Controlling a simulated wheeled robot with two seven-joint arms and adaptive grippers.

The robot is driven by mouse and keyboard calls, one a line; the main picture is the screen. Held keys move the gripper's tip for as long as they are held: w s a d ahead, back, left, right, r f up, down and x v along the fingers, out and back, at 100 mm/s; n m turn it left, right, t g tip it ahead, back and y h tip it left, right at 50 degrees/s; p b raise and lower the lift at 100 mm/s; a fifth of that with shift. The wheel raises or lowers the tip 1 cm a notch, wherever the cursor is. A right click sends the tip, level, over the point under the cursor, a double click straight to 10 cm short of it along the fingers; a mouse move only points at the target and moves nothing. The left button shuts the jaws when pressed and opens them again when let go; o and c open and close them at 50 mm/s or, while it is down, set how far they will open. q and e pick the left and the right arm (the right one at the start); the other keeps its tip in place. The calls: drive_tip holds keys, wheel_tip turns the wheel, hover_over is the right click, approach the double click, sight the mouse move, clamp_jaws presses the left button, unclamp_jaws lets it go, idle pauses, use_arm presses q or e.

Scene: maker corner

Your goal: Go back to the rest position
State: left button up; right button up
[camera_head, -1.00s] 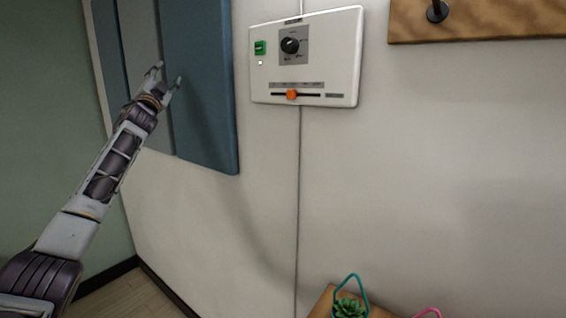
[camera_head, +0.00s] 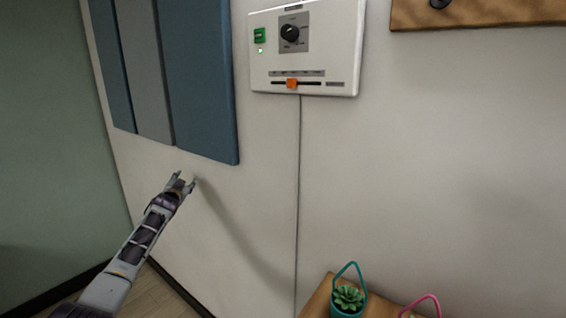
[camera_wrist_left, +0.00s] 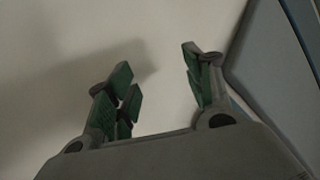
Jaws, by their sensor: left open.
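My left gripper (camera_head: 184,181) is open and empty in the head view, in front of the white wall just below the blue and grey wall panels. In the left wrist view its two green-padded fingers (camera_wrist_left: 158,88) stand apart with only bare wall between them. My right gripper is in neither view. A white control panel (camera_head: 345,45) hangs on the wall to the upper right of the gripper, well apart from it. It has a green switch (camera_head: 260,35), a black knob (camera_head: 290,33) and an orange slider (camera_head: 292,84).
Blue panels (camera_head: 197,80) cover the wall above the gripper. A cable (camera_head: 299,190) runs down from the control panel. A potted succulent (camera_head: 348,298) with a teal handle stands on a wooden surface (camera_head: 318,304) at the bottom. A wooden board (camera_head: 480,14) is at upper right.

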use_arm(q)
drive_tip(key=s+d+f+n+g, duration=0.15)
drive_tip(key=s+f, duration=0.45)
drive_tip(key=f, duration=0.9)
drive_tip(key=s+d+f+g, duration=0.1)
drive_tip(key=s+f+g, duration=0.3)
drive_tip(key=f, duration=1)
drive_tip(key=s+d+f+g, duration=0.1)
drive_tip(key=s+f, duration=0.6)
drive_tip(key=f, duration=0.8)
drive_tip(key=s+d+f+g+h, duration=0.1)
drive_tip(key=s+d+f+g, duration=0.15)
drive_tip(key=s+f, duration=1.1)
drive_tip(key=s+d+f+g, duration=0.25)
drive_tip(key=s+f, duration=0.65)
drive_tip(key=s, duration=0.5)
drive_tip(key=s+d+f+g, duration=0.1)
drive_tip(key=s+d+f, duration=0.2)
drive_tip(key=s+f, duration=0.85)
drive_tip(key=s+d+f+g, duration=0.1)
drive_tip(key=s, duration=1.4)
drive_tip(key=s+d+f+g+h, duration=0.1)
drive_tip(key=s+g, duration=0.1)
drive_tip(key=s, duration=1.4)
drive_tip(key=shift+d+f+n, duration=0.15)
drive_tip(key=shift+d+n, duration=0.15)
drive_tip(key=shift+n, duration=0.15)
